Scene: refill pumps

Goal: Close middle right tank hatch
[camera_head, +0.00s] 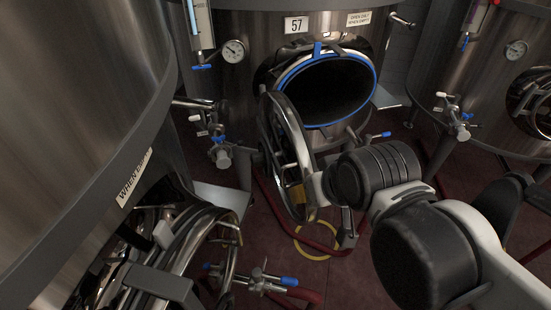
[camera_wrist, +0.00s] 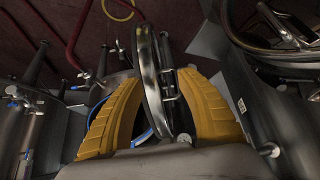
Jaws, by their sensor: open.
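The middle tank (camera_head: 240,90), marked 57, has an oval opening (camera_head: 328,92) with a blue seal. Its hatch door (camera_head: 272,128) is a round metal lid, swung wide open towards me at the lower left of the opening. My gripper (camera_wrist: 158,80) has two yellow fingers, open, one on each side of the door's edge in the wrist view, where the door (camera_wrist: 149,85) stands edge-on between them. I cannot tell whether a finger touches it. In the head view my arm covers most of the gripper, with a bit of yellow showing behind the door.
A large tank (camera_head: 70,120) with another hatch fills the left, close by. Another tank (camera_head: 500,80) stands at the right. Valves (camera_head: 217,140) stick out between the tanks. A yellow hose (camera_head: 318,256) and red pipes lie on the dark red floor.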

